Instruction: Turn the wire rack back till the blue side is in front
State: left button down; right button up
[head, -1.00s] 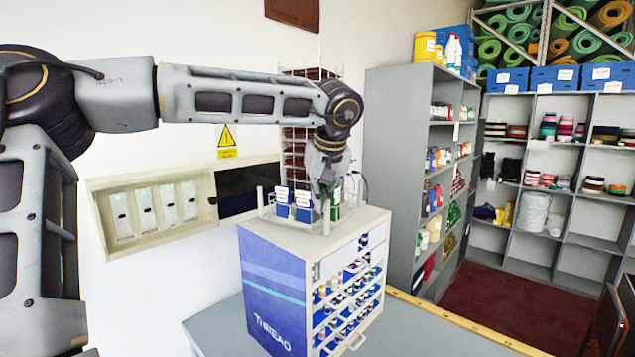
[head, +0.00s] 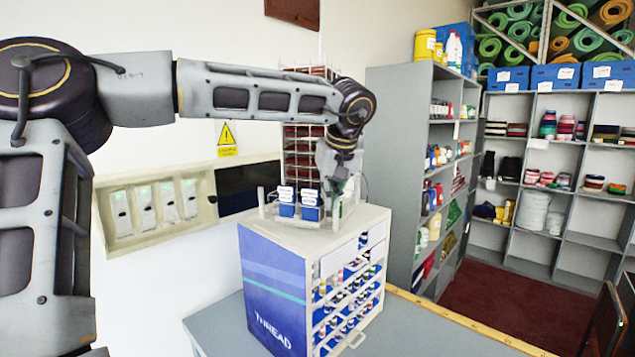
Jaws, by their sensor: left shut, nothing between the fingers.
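The low wire rack (head: 262,211) stands on top of the white and blue thread cabinet (head: 273,285). Blue packs with white labels (head: 287,203) sit in it and face roughly towards me, left of my gripper. A strip of green shows behind the fingers, mostly hidden. My left gripper (head: 333,203) points down at the rack's right part, fingers shut with nothing held. I cannot tell whether the fingers touch the rack. The rack's far side is hidden. My right gripper is out of view.
A tall wire tower with dark red contents (head: 302,150) rises behind the rack. A wall box (head: 160,205) is at the left. A grey shelf unit (head: 398,150) stands to the right. The grey counter (head: 400,325) is clear right of the cabinet.

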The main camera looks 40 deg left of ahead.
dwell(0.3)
pick_arm(q)
jog(key=shift+w+d, duration=0.6)
jog(key=shift+w, duration=0.35)
jog(key=shift+w+d, duration=0.25)
jog(key=shift+w, duration=0.25)
jog(key=shift+w+d, duration=0.25)
jog(key=shift+w, duration=0.25)
jog(key=shift+w+d, duration=0.15)
jog(key=shift+w, duration=0.4)
jog(key=shift+w+d, duration=0.15)
jog(key=shift+w, duration=0.35)
jog(key=shift+w+d, duration=0.2)
jog(key=shift+w, duration=0.95)
